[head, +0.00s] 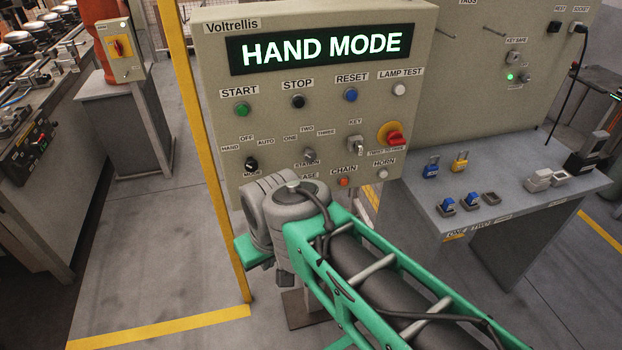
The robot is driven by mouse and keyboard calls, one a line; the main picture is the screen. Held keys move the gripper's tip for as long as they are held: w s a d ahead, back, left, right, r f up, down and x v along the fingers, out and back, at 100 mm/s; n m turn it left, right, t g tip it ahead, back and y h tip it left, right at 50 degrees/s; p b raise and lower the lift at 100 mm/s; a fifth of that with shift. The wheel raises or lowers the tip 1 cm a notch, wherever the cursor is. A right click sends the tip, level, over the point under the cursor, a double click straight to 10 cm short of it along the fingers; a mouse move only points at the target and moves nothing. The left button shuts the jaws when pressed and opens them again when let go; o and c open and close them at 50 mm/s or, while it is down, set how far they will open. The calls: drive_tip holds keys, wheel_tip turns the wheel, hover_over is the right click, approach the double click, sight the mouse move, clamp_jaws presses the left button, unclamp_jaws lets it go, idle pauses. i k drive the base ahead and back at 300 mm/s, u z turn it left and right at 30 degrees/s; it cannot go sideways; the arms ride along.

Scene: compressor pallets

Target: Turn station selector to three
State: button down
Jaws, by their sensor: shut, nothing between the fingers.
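The station selector (309,155) is a small grey knob on the beige Voltrellis control panel (215,60). The labels ONE, TWO and THREE fan out above it, and a partly covered STATION label is below. The knob is too small to tell for sure which label it points at. My arm (290,205) comes up from the lower right, and its grey joint stands in front of the panel's lower edge, left of and below the selector.
The panel display (322,50) reads HAND MODE. A grey table (540,195) with padlocks stands at the right.

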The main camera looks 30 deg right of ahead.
sight(309, 154)
drive_tip(key=k, duration=1.15)
drive_tip(key=u, duration=0.75)
drive_tip(key=i, duration=1.25)
drive_tip(key=z, duration=0.75)
